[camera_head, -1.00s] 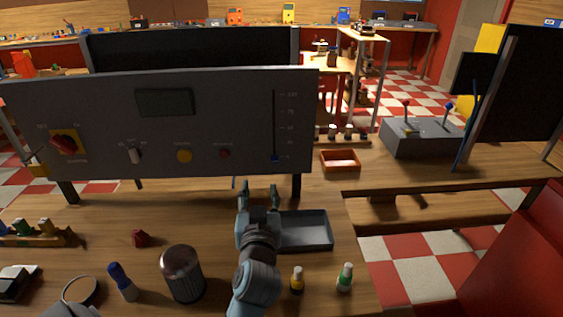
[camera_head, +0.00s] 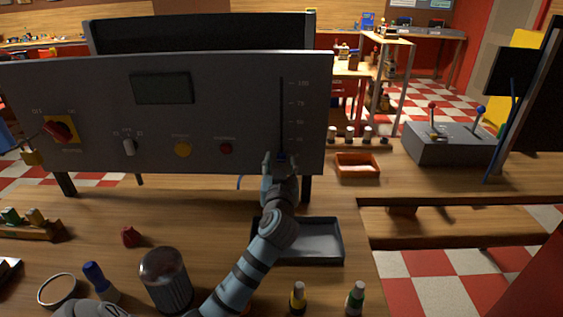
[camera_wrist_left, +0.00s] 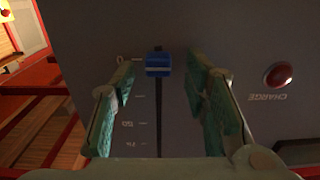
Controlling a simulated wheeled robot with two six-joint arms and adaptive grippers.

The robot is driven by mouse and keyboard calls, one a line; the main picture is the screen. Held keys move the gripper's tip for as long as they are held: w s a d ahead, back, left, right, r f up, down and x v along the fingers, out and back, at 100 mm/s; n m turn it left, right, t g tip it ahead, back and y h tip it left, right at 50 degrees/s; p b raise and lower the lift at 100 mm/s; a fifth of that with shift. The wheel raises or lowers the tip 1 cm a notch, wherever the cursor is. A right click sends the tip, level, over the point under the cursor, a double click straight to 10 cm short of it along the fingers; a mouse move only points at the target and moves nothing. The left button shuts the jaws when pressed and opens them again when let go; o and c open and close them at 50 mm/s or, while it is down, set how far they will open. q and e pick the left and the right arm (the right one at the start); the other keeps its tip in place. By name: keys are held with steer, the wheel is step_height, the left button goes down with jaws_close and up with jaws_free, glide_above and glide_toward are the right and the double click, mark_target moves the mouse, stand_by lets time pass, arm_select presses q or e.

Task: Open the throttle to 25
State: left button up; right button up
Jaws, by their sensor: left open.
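The throttle is a vertical slot (camera_head: 282,110) with a printed scale at the right end of the grey panel (camera_head: 205,80). Its blue slider knob (camera_wrist_left: 158,64) sits at the 0 end of the slot in the wrist view, which shows the panel upside down. My left gripper (camera_head: 280,160) is at the bottom of the slot in the head view and partly hides the knob. In the wrist view its two green-padded fingers (camera_wrist_left: 165,85) are open, one on each side of the slot, with a gap to the knob. My right gripper is not seen.
A red button (camera_wrist_left: 278,75) marked CHARGE lies beside the slider. A grey tray (camera_head: 338,242) and an orange tray (camera_head: 357,168) are nearby.

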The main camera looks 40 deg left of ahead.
mark_target(282, 138)
arm_select(q)
steer(key=shift+x, duration=0.85)
jaws_close()
step_height(282, 138, up, 6)
steer(key=p, duration=0.4)
steer(key=shift+f, duration=0.5)
jaws_free()
steer(key=shift+d, duration=0.1)
